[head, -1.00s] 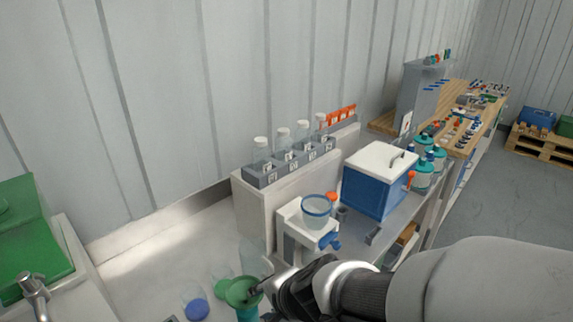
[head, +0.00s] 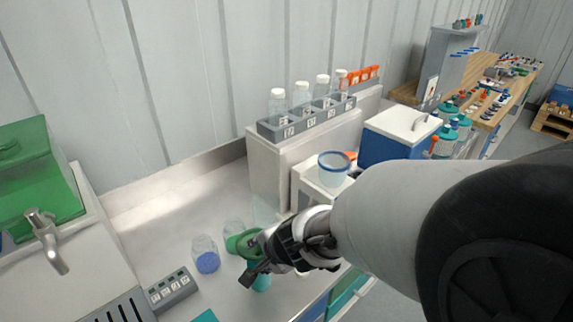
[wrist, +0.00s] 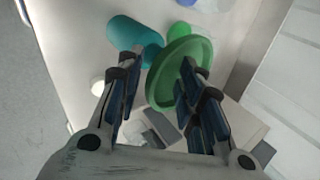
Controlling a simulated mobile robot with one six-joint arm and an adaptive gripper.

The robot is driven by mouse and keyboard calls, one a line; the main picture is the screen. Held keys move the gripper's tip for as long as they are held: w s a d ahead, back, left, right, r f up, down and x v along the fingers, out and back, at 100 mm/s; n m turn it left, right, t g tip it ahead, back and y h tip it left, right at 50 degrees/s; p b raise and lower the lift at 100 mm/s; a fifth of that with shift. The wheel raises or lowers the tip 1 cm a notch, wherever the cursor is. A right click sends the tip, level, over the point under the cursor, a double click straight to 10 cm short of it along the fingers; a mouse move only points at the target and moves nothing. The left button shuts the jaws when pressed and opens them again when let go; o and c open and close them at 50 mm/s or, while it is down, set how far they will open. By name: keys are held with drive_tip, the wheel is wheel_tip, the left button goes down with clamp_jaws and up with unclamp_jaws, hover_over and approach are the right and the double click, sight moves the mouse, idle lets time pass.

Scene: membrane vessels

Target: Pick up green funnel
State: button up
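The green funnel (head: 244,241) is at the bench, beside and partly behind my gripper (head: 257,262) in the head view. In the wrist view the funnel's round green rim (wrist: 179,72) lies between and beyond the fingers, with the right finger covering part of it. My gripper (wrist: 158,68) is open, its two fingers well apart. A teal bottle (head: 261,279) stands just below the funnel in the head view. It also shows in the wrist view (wrist: 128,34) past the left fingertip. I cannot tell whether a finger touches the funnel.
A clear vessel with blue contents (head: 207,258) and a grey labelled block (head: 172,289) are left of my gripper. A rack of capped bottles (head: 306,119), a blue-rimmed beaker (head: 333,168) and a blue box (head: 396,138) stand behind. A sink tap (head: 47,240) is at left.

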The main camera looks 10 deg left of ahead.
clamp_jaws()
idle(0.3)
drive_tip(key=shift+r, duration=0.1)
wheel_tip(320, 180, up, 20)
drive_tip(key=p, duration=1.8)
